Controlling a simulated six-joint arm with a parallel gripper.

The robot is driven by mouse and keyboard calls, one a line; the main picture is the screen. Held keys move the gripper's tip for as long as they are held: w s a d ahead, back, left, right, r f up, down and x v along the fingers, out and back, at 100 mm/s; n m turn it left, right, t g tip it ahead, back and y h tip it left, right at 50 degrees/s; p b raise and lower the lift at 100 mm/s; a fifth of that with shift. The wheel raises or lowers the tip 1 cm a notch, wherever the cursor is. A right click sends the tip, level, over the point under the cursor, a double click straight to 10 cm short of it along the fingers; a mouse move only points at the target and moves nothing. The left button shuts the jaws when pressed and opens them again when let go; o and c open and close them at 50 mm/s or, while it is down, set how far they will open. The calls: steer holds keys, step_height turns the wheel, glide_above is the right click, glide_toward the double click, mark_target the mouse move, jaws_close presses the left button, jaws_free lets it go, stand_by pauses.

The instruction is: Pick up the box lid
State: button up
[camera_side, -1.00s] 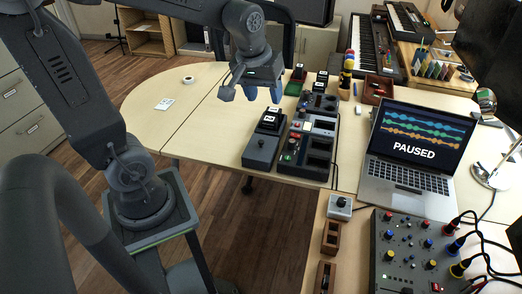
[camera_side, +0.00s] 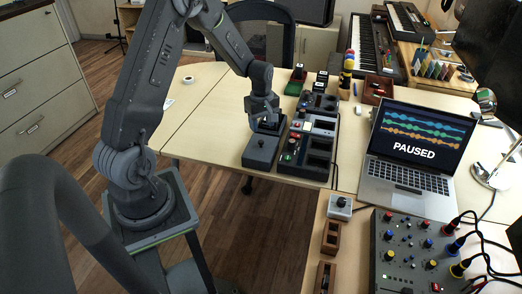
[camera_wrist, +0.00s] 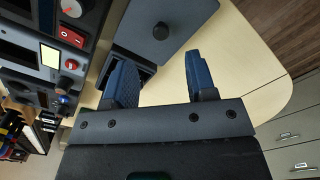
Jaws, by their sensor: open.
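The box lid (camera_side: 261,152) is a flat dark grey panel with a small black knob. It lies at the near edge of the table in the side view. In the wrist view, the lid (camera_wrist: 183,20) is at the top, its round knob (camera_wrist: 160,31) facing up. My gripper (camera_side: 268,122) is just behind the lid in the side view, pointing down. In the wrist view its two blue fingers (camera_wrist: 160,64) are apart with nothing held. The knob lies beyond the fingertips, not between them. A black open box (camera_wrist: 138,68) beside the lid is partly hidden by the left finger.
A control panel with buttons and knobs (camera_side: 293,146) stands close to the right of the lid. A laptop (camera_side: 405,178) and a mixer (camera_side: 408,262) are farther right. The table (camera_side: 190,115) is mostly clear to the left.

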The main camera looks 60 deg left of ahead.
mark_target(261, 141)
step_height(261, 141, down, 8)
steer(key=shift+a+f, duration=0.1)
steer(key=shift+a, duration=0.05)
stand_by(0.4)
steer(key=shift+c, duration=0.3)
jaws_close()
